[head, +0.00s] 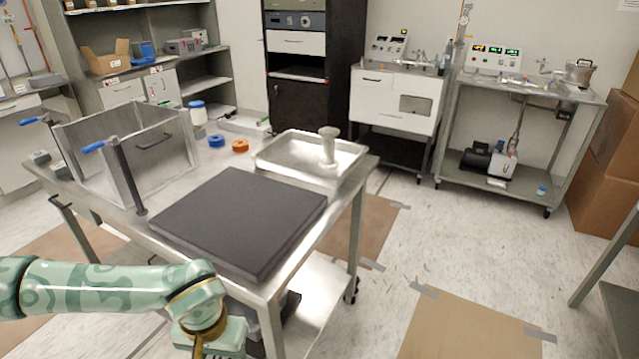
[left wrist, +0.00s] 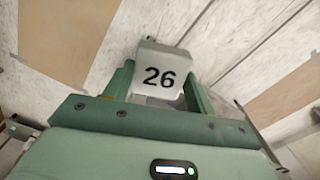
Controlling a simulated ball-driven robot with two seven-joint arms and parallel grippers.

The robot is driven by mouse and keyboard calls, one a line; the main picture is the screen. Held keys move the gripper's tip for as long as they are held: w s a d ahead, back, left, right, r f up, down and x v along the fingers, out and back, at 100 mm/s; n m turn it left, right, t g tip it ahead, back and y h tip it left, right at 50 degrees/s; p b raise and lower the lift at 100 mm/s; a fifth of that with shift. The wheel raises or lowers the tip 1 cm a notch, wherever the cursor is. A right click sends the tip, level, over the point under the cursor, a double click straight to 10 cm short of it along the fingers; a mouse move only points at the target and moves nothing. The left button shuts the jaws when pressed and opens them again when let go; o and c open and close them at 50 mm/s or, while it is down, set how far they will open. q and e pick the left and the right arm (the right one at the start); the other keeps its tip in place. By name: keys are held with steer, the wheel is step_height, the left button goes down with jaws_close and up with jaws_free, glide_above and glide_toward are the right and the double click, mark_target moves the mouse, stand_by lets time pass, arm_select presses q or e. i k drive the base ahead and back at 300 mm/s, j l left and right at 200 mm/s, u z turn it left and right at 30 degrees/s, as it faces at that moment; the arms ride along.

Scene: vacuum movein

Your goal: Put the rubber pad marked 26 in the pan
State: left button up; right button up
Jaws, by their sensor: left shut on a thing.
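A light grey block-shaped rubber pad marked 26 (left wrist: 160,62) sits between the fingers of my left gripper (left wrist: 159,88) in the left wrist view. The gripper is shut on it, with the number facing the wrist camera. In the head view my left arm comes in at the lower left, in front of the table's near edge; its fingertips and the pad are out of that view. A shallow metal pan (head: 276,162) lies on the far right part of the table, with a pale flanged metal piece (head: 328,147) standing in it. My right gripper is in neither view.
A thick dark slab (head: 240,220) covers the near part of the steel table (head: 178,182), between my arm and the pan. An open metal box (head: 150,150) with upright handles stands at left. Blue (head: 217,141) and orange rings (head: 240,146) lie behind the slab.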

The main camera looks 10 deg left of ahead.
mark_target(294, 157)
steer(key=i+l+u, duration=0.2)
steer(key=i+l, duration=0.2)
steer(key=l, duration=0.2)
steer(key=i+l+u, duration=0.1)
steer(key=l, duration=0.25)
steer(key=i+l+u, duration=0.1)
steer(key=i+l, duration=0.35)
steer(key=l, duration=0.15)
steer(key=i+l+u, duration=0.1)
steer(key=i+l, duration=0.3)
steer(key=l, duration=0.25)
steer(key=i+l+u, duration=0.1)
steer(key=l, duration=0.25)
steer(key=i, duration=0.1)
